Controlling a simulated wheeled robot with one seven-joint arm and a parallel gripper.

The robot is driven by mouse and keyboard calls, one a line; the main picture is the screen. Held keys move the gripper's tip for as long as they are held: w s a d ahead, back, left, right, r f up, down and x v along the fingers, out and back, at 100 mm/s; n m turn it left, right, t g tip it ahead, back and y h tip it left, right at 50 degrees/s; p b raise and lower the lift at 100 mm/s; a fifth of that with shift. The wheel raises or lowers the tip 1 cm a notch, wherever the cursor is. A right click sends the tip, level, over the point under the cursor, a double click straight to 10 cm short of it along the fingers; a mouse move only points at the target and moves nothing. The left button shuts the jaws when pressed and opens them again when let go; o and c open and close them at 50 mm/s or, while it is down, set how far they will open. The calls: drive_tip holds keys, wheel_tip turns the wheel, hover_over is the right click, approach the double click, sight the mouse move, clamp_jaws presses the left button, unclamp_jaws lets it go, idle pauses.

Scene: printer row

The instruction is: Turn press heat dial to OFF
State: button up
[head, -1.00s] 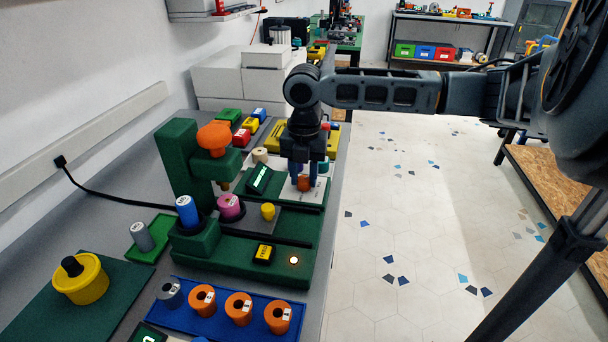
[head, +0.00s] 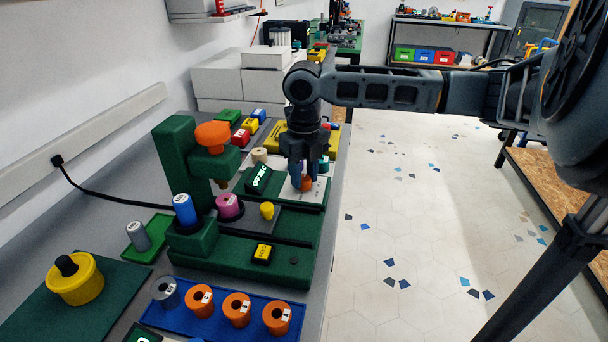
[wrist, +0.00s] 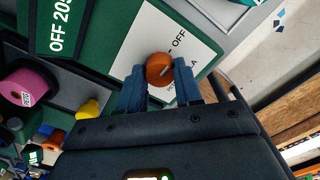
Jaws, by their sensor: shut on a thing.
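The heat dial is a small orange knob (wrist: 159,68) on a white plate (wrist: 190,45) printed with OFF and other markings. It also shows as an orange knob (head: 306,184) in the head view. A pale pointer line on it is visible in the wrist view, slanted, near but not clearly lined up with the OFF tick. My gripper (wrist: 160,76) has its blue fingers on both sides of the knob and is shut on it; it points down in the head view (head: 302,180). A dark green display (wrist: 62,25) beside the plate reads OFF and a number that is partly cut off.
The green press (head: 180,155) with an orange top knob stands left of my gripper. A pink spool (head: 229,206), a yellow knob (head: 267,210) and a blue tray (head: 200,322) with orange rings are nearer. The floor to the right is open.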

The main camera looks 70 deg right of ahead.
sight(304, 178)
idle(0.3)
drive_tip(key=o, duration=1)
drive_tip(key=shift+o, duration=0.2)
drive_tip(key=shift+r, duration=3.9)
